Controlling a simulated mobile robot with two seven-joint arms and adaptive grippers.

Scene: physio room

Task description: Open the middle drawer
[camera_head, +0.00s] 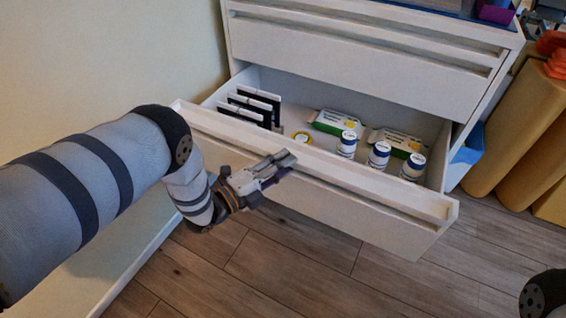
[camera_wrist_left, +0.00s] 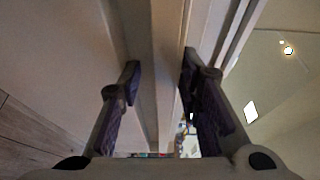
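The white cabinet has a closed upper drawer (camera_head: 360,62). Below it, a drawer (camera_head: 350,206) stands pulled well out, its inside showing; I take it as the middle drawer. Anything under it is hidden. My left gripper (camera_head: 288,160) is at the front of this open drawer, near its top edge, left of the middle. In the left wrist view its two fingers (camera_wrist_left: 160,72) are spread, with a pale edge (camera_wrist_left: 168,105) running between them. I see no firm grip; contact is unclear. My right gripper is out of view.
Tan rolls (camera_head: 520,130) and a blue bin (camera_head: 468,155) stand at right. A wall is at left. The wooden floor (camera_head: 300,262) in front is clear.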

